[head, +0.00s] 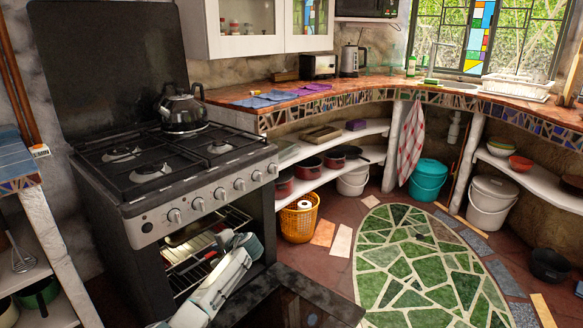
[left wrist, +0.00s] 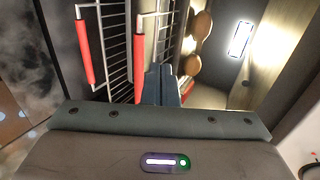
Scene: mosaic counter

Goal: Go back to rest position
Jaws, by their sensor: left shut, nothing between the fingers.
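My left gripper (head: 226,238) is at the mouth of the open oven (head: 185,235), under the black stove (head: 150,165). Its arm comes up from the bottom of the head view. In the left wrist view the fingers (left wrist: 160,82) are together and hold nothing. They point into the oven, close to a wire rack (left wrist: 115,50) with red-sleeved bars (left wrist: 138,65). I cannot tell whether they touch the rack. My right gripper is not in view.
The lowered oven door (head: 290,300) lies in front of the oven. A kettle (head: 182,108) stands on the stove. A yellow basket (head: 298,218) stands on the floor right of the oven. A lit lamp (left wrist: 240,38) shows inside the oven.

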